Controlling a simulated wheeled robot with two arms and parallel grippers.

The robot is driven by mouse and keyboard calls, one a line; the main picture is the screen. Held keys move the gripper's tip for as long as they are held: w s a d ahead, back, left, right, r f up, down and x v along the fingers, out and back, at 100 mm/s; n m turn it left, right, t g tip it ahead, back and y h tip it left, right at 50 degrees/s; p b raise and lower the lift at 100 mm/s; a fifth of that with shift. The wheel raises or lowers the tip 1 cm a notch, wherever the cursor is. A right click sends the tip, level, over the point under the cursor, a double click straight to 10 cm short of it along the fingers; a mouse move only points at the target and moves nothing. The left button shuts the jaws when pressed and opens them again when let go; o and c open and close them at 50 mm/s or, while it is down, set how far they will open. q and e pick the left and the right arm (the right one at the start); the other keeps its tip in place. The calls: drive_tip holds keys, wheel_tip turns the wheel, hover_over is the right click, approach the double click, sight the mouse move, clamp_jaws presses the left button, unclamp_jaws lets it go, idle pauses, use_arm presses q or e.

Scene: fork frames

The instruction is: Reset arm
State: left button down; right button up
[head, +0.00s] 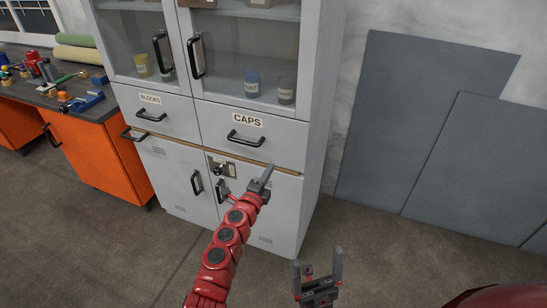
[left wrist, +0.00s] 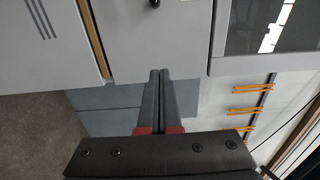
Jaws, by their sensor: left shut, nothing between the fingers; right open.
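My left arm is red and reaches up from the bottom of the head view. Its gripper (head: 266,174) is shut and empty in front of the grey cabinet (head: 313,130), just below the CAPS drawer (head: 225,130) in the picture. I cannot tell whether it touches the cabinet. In the left wrist view the two dark fingers (left wrist: 159,75) lie together with nothing between them. My right gripper (head: 320,270) is open and empty, low in the head view, over the floor to the right of the cabinet.
A BLOCKS drawer (head: 150,113) and lower doors with handles are on the cabinet. Cups stand behind its glass doors. An orange workbench (head: 95,155) with tools is at the left. Grey panels (head: 400,110) lean on the right wall. The floor (head: 390,255) at the right is clear.

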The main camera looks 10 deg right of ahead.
use_arm(q)
drive_tip(key=shift+v, duration=0.95)
